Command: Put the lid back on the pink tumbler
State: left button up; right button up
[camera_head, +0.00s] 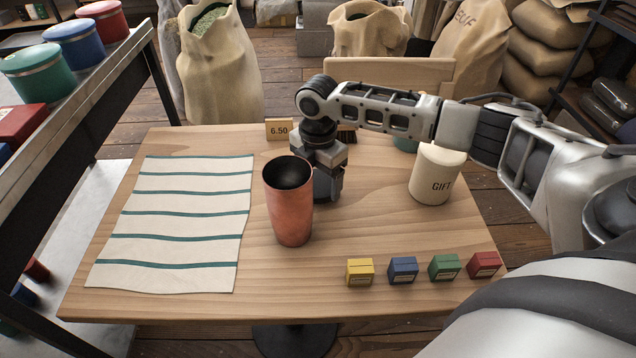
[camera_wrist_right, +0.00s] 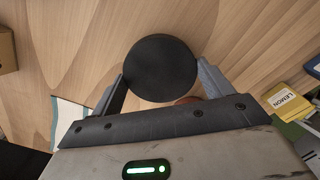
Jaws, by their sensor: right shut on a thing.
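The pink tumbler (camera_head: 289,205) stands upright on the wooden table in the head view, its dark mouth open at the top. A round, dark lid (camera_wrist_right: 162,66) sits between the fingers of my right gripper (camera_wrist_right: 161,84), which is shut on it. In the head view my right gripper (camera_head: 328,187) points down just behind and right of the tumbler, which hides part of it. I cannot tell whether the lid touches the table. A small reddish edge of the tumbler (camera_wrist_right: 188,100) shows below the lid in the wrist view. My left gripper is out of view.
A striped cloth (camera_head: 175,222) lies left of the tumbler. A cream GIFT canister (camera_head: 434,176) stands to the right. Several small coloured boxes, the yellow one (camera_head: 360,272) leftmost, line the front right. A 6.50 price sign (camera_head: 279,129) stands at the back.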

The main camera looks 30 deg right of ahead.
aim_at(318, 182)
notch_tip(318, 182, up, 7)
jog(key=shift+f, duration=0.1)
jog(key=shift+r, duration=0.75)
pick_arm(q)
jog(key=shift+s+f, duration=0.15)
